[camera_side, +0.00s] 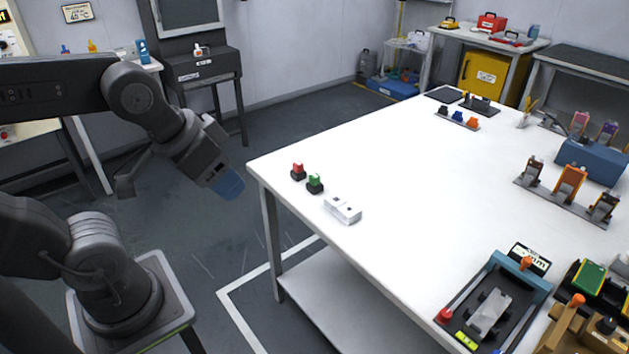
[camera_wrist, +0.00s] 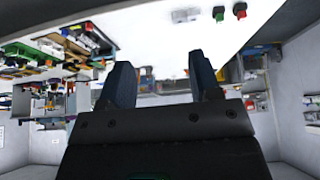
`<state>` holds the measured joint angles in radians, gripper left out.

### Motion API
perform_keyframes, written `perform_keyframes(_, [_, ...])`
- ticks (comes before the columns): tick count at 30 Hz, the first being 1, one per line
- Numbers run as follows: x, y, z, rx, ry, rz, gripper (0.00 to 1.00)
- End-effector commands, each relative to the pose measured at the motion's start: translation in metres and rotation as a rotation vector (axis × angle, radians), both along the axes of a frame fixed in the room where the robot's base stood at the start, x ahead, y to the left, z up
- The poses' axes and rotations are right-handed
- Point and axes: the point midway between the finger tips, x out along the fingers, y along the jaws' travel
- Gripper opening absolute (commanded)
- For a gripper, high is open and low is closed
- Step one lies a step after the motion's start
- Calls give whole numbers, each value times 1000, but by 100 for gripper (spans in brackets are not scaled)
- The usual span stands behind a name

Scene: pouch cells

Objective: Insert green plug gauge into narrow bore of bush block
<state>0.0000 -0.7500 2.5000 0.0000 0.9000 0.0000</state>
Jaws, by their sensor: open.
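Which bore is narrow cannot be told. My gripper (camera_side: 230,186) is off the table's left edge, clear of the gauges. In the wrist view its two fingers (camera_wrist: 160,82) are apart with nothing between them.
The white table (camera_side: 400,180) is bare around the block and through its middle. A dark tray with a grey part (camera_side: 490,312) sits at the front right. A rack of orange and dark parts (camera_side: 568,186) and a blue box (camera_side: 592,162) stand on the right.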

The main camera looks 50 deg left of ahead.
Motion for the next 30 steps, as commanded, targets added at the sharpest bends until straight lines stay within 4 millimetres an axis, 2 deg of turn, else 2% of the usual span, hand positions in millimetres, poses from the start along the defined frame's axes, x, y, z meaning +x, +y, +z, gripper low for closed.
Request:
perform_keyframes(5, [6, 2, 4, -10, 9, 25, 57])
perform_keyframes(8, [24, 6, 12, -36, 36, 95, 57])
perform_keyframes(13, [80, 22, 26, -113, 107, 312, 57])
perform_keyframes(17, [128, 40, 28, -172, 160, 497, 57])
perform_keyframes(23, [201, 76, 9, -250, 236, 784, 57])
perform_keyframes(26, [235, 97, -9, -284, 271, 931, 57])
perform_keyframes(30, [277, 129, -45, -326, 316, 1138, 57])
